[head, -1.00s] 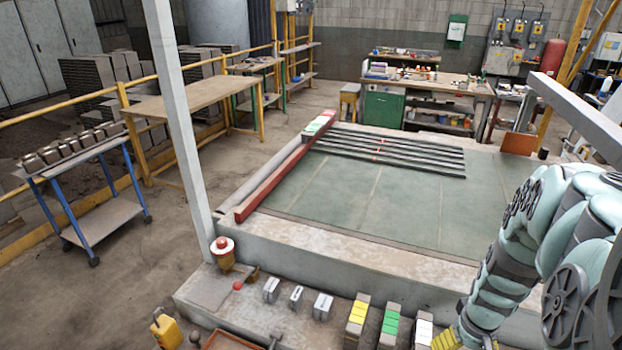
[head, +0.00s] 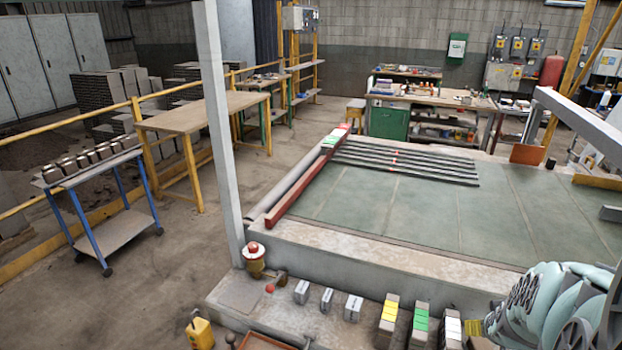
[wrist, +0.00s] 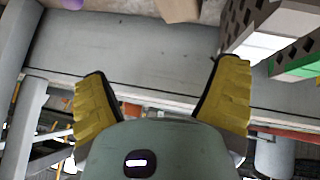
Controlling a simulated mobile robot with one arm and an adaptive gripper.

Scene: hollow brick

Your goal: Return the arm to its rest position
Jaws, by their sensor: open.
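My arm (head: 560,305) shows in the head view at the lower right, folded low beside the concrete platform. In the wrist view my gripper (wrist: 165,95) has its two yellow fingers spread wide apart with nothing between them. A grey ledge face lies behind the fingers. In the head view only a little yellow of the gripper shows near the lower right; the rest is hidden.
Blocks with yellow (head: 388,318), green (head: 420,325) and white (head: 452,330) tops stand on the front ledge (head: 290,325). A grey post (head: 217,130) rises at left. A blue trolley (head: 112,215) stands on open floor. A grey bar (head: 575,120) is above my arm.

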